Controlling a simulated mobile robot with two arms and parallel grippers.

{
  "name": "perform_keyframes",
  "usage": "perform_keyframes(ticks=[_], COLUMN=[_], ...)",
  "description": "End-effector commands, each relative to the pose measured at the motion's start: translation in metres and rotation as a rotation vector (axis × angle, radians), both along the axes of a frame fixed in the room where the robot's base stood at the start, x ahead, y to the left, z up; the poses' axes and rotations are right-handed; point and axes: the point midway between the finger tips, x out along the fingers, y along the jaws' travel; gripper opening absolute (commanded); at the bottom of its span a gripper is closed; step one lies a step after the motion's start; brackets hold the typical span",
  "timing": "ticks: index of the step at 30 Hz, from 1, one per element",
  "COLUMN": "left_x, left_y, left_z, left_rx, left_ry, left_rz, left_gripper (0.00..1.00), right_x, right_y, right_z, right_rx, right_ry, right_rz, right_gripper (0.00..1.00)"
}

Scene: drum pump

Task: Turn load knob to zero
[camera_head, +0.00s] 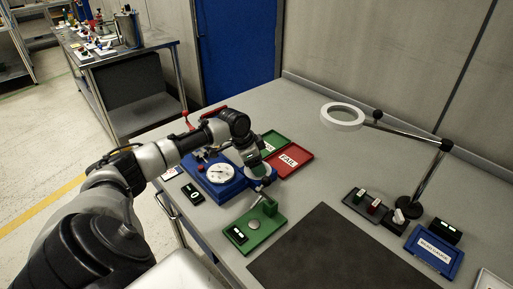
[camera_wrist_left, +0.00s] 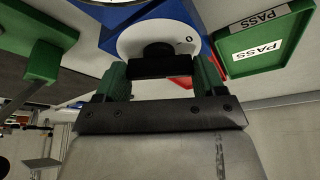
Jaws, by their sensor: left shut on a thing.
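The blue drum pump tester (camera_head: 207,189) stands on the bench with a white round gauge (camera_head: 219,174) on top. The load knob (camera_wrist_left: 158,53) is black and sits on a white disc (camera_wrist_left: 128,42). A "0" mark shows on the disc, right of the knob in the left wrist view. My left gripper (camera_wrist_left: 163,74) is around the knob and shut on it, with one green-padded finger on each side. The knob's pointer and the contact with the fingers are hard to make out. In the head view the left gripper (camera_head: 257,167) hides the knob. My right gripper is not in view.
A green PASS tray (camera_wrist_left: 262,45) and a red FAIL tray (camera_head: 295,162) lie behind the tester. A green fixture (camera_head: 262,232) stands in front. A magnifier lamp (camera_head: 343,117) and a dark mat (camera_head: 320,255) are on the right. The bench between trays and lamp is clear.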

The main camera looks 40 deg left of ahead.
Motion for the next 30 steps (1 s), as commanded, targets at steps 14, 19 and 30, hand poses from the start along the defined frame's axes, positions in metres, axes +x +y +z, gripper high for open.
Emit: perform_keyframes(ticks=[14, 19, 30], left_x=[0.000, 0.000, 0.000], left_y=[-0.002, -0.001, -0.001], left_z=[0.006, 0.004, 0.001], left_rx=[-0.001, -0.001, -0.001], left_ry=[0.000, 0.000, -0.001], left_rz=[0.387, 0.469, 0.536], left_gripper=[0.47, 0.47, 0.47], right_x=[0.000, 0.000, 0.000], right_y=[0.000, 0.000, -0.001], right_z=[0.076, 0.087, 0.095], right_rx=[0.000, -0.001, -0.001], right_ry=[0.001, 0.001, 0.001], right_rz=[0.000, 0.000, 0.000], right_gripper=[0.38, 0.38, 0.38])
